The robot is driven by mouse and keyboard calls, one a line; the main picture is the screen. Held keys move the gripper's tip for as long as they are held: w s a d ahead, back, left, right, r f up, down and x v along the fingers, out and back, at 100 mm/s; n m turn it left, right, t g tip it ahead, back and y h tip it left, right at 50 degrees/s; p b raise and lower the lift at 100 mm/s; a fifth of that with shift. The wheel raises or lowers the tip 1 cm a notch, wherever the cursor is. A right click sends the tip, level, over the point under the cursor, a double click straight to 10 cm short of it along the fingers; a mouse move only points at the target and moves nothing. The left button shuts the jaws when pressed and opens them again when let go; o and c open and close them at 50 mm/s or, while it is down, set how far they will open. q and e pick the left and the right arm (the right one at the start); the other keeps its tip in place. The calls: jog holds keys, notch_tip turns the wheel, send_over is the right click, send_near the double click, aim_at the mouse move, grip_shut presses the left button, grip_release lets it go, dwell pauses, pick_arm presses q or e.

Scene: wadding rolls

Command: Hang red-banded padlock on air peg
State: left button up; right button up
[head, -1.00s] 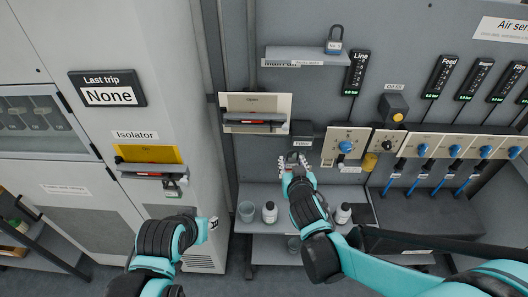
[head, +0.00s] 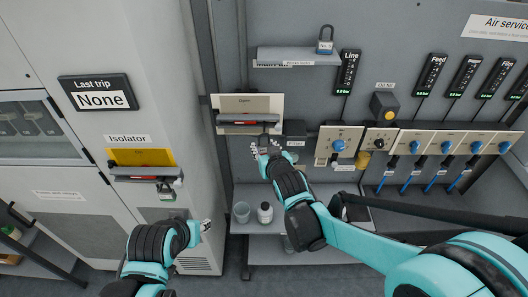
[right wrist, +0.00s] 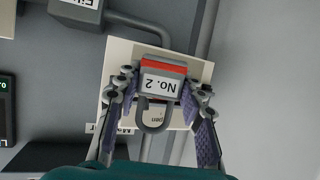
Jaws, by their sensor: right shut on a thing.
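The red-banded padlock (right wrist: 163,68), labelled "No. 2", is between the purple-padded fingers of my right gripper (right wrist: 161,95) in the right wrist view. Its curved shackle points to the bottom of that picture. In the head view my right gripper (head: 266,152) is just below the cream plate (head: 272,103) marked "Open", which carries a dark bar with a red mark (head: 238,122). The padlock is too small to make out clearly there. I cannot pick out the air peg for certain. My left gripper (head: 206,228) is low in front of the cabinet; its fingers are too small to read.
A blue padlock (head: 325,40) stands on the upper shelf (head: 290,56). Another padlock (head: 167,191) hangs below the yellow isolator plate (head: 140,157). Valve knobs line the right.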

jog(key=shift+w+f+b, duration=0.2)
jog(key=shift+w+b, duration=0.1)
jog(key=shift+w, duration=0.65)
jog(key=shift+w+f+b, duration=0.25)
jog(key=shift+w, duration=0.75)
jog(key=shift+w+f+b, duration=0.2)
jog(key=shift+w+b, duration=0.1)
jog(key=shift+w, duration=0.65)
jog(key=o, duration=1.3)
jog(key=v, duration=1.2)
jog(key=shift+r, duration=0.1)
